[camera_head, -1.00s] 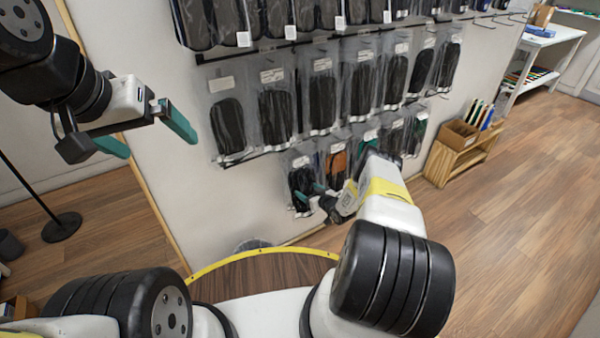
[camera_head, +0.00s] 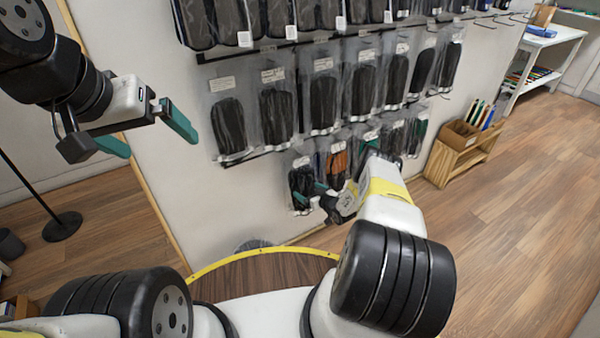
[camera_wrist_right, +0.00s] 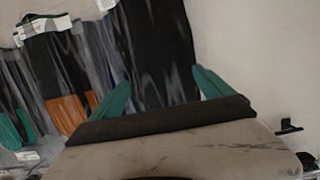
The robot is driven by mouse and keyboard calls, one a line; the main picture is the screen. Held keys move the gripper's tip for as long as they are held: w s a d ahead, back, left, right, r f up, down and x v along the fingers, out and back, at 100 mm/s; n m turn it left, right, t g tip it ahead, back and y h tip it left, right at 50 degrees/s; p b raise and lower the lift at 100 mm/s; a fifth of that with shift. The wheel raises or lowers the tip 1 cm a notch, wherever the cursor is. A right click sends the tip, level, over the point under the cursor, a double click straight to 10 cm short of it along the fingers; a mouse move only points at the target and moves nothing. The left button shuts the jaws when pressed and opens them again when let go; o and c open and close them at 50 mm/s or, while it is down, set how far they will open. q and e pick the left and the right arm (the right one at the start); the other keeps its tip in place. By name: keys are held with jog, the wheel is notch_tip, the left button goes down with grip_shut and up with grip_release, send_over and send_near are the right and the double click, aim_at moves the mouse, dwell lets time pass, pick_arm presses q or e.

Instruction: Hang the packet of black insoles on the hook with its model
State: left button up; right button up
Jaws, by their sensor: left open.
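A clear packet of black insoles (camera_head: 302,182) is at the left end of the lowest row on the wall display. It also shows in the right wrist view (camera_wrist_right: 158,45), hanging down close in front of the gripper. My right gripper (camera_wrist_right: 160,82) has its two teal fingers apart, one near each side edge of this packet; I cannot tell whether they touch it. In the head view the right gripper (camera_head: 312,192) is small and partly against the packet. The packet's hook is hidden. My left gripper (camera_head: 146,136) is open and empty, left of the display.
An orange insole packet (camera_head: 338,162) hangs just right of the black one, with teal and dark packets beyond. Rows of black packets (camera_head: 276,108) hang above. A small black hook (camera_wrist_right: 289,127) juts from the wall. A wooden box stand (camera_head: 462,148) is on the floor at right.

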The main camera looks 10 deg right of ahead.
jog(key=shift+o, duration=0.2)
jog(key=v, duration=0.8)
jog(key=w+d+r+g+h, duration=0.15)
jog(key=w+r, duration=0.25)
jog(key=r, duration=1.2)
jog(key=w+d+r+g+h, duration=0.1)
jog(key=w+d+r+h, duration=0.15)
jog(key=r, duration=1.45)
jog(key=s+a+r+m+g, duration=0.15)
jog(key=s+r, duration=0.25)
jog(key=r, duration=0.4)
jog(key=s+a+r, duration=0.2)
jog(key=s+r, duration=0.2)
jog(key=r, duration=0.3)
jog(key=s+a+r+m, duration=0.1)
jog(key=s+a+r, duration=0.3)
jog(key=s+r, duration=0.55)
jog(key=s+a+g, duration=0.1)
jog(key=s+a, duration=0.2)
jog(key=s, duration=1)
jog(key=s+a+r+g+y, duration=0.1)
jog(key=s+a, duration=0.3)
jog(key=s, duration=0.9)
jog(key=shift+r+m+g, duration=0.3)
jog(key=shift+m+g, duration=0.15)
jog(key=shift+g, duration=0.05)
